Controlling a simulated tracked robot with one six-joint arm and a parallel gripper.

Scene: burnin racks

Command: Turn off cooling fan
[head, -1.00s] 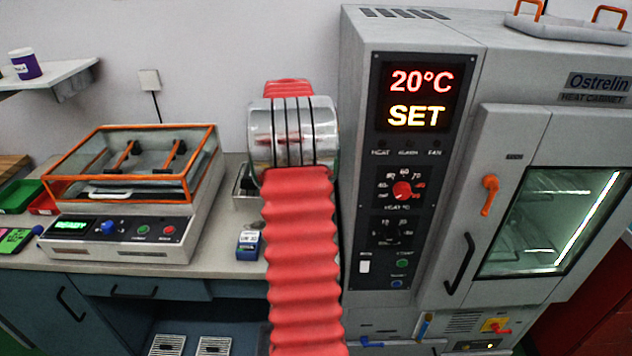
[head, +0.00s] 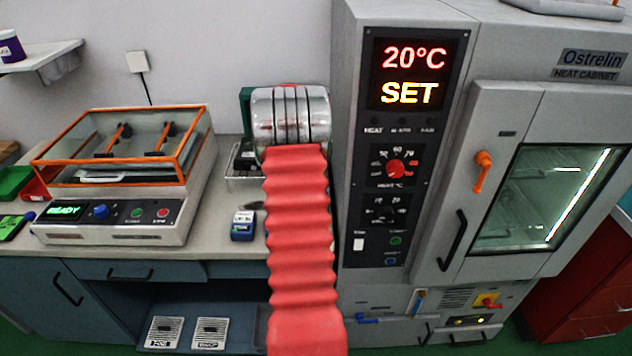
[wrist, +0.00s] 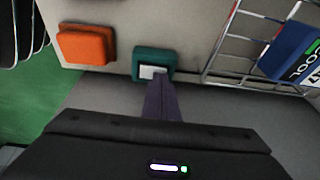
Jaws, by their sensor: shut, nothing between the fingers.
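In the wrist view, a teal box (wrist: 139,62) with a white switch or button (wrist: 152,71) on its face sits on a pale surface. My gripper (wrist: 160,82) is shut and empty, its dark fingertips right at the white part; I cannot tell whether they touch it. No cooling fan is clearly recognisable; dark curved bars (wrist: 24,25) at the top left could be part of a guard. In the head view my red-sleeved arm hides the gripper, and a teal patch (head: 246,108) shows left of its chrome end.
An orange box (wrist: 86,45) lies left of the teal one. A wire basket (wrist: 228,45) with a blue labelled block (wrist: 290,50) is at right. In the head view, the heat cabinet (head: 480,40) stands close right of my arm, and an orange-framed machine (head: 120,150) stands left.

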